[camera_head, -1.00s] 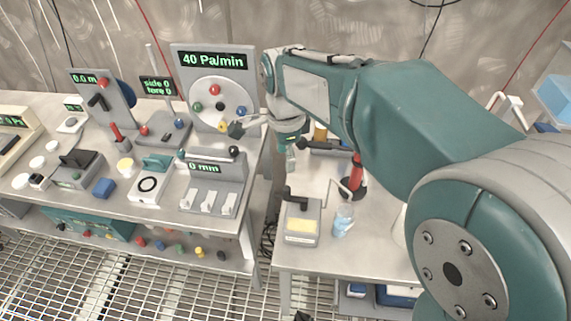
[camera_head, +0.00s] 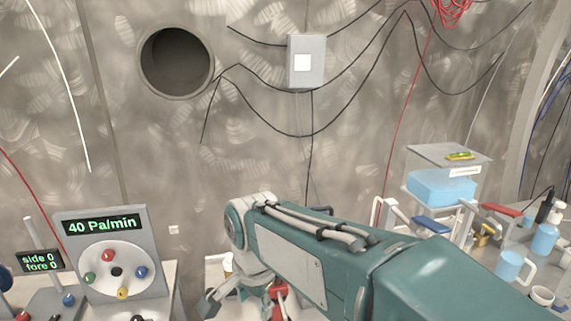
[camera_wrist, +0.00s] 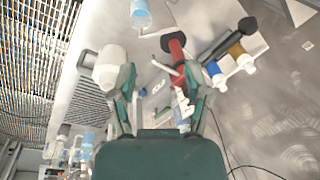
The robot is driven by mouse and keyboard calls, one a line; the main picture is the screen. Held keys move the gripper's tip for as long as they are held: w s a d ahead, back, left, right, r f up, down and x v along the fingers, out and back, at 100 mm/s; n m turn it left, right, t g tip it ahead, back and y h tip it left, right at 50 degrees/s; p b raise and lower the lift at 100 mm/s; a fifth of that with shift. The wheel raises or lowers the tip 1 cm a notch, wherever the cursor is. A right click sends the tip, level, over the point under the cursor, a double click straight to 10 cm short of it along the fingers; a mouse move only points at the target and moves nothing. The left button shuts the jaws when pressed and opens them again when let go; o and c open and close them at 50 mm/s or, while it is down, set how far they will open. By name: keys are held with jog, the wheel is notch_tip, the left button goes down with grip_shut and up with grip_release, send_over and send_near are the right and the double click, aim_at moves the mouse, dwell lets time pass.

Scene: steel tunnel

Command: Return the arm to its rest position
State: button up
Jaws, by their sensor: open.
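My gripper (camera_wrist: 160,88) shows in the wrist view with its two green fingers spread apart. Nothing is held between them. The fingers are over a grey bench top (camera_wrist: 150,45), and small items on the bench show through the gap. In the head view my teal arm runs from the lower right to a bend near the bottom middle.
In the wrist view, a white container (camera_wrist: 109,66) is by the left finger and a red-and-black tool (camera_wrist: 177,48) is beyond the right one. In the head view, a dial panel (camera_head: 112,260) reading 40 Pa/min stands left of my arm. A bench with blue cups (camera_head: 509,266) is on the right.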

jog(key=s+d+n+t, duration=0.2)
jog(key=s+d, duration=0.4)
jog(key=d, duration=0.4)
jog(key=s+d+n+t, duration=0.2)
jog(key=s+d+n, duration=0.3)
jog(key=d, duration=0.6)
jog(key=shift+s+h, duration=0.4)
jog(key=shift+s, duration=0.25)
